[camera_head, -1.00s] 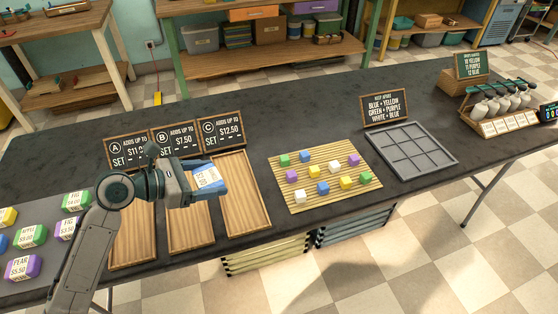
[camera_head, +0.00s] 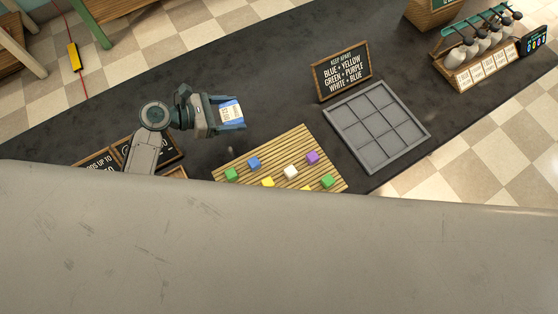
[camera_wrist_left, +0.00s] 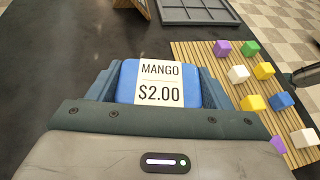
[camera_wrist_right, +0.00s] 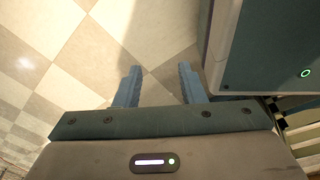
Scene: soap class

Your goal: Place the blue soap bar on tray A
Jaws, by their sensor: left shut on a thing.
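The blue soap bar (camera_head: 232,112) has a white label reading MANGO $2.00, clear in the left wrist view (camera_wrist_left: 128,80). My left gripper (camera_head: 228,114) is shut on it, with a finger on each side. It holds the bar over the dark counter, beyond the slatted mat.
A slatted mat (camera_head: 228,174) carries several small coloured cubes. A grey compartment tray (camera_head: 376,127) and a KEEP APART sign (camera_head: 341,71) stand to its right. Pump bottles (camera_head: 484,45) are at far right. The counter (camera_head: 265,62) is bare behind the mat.

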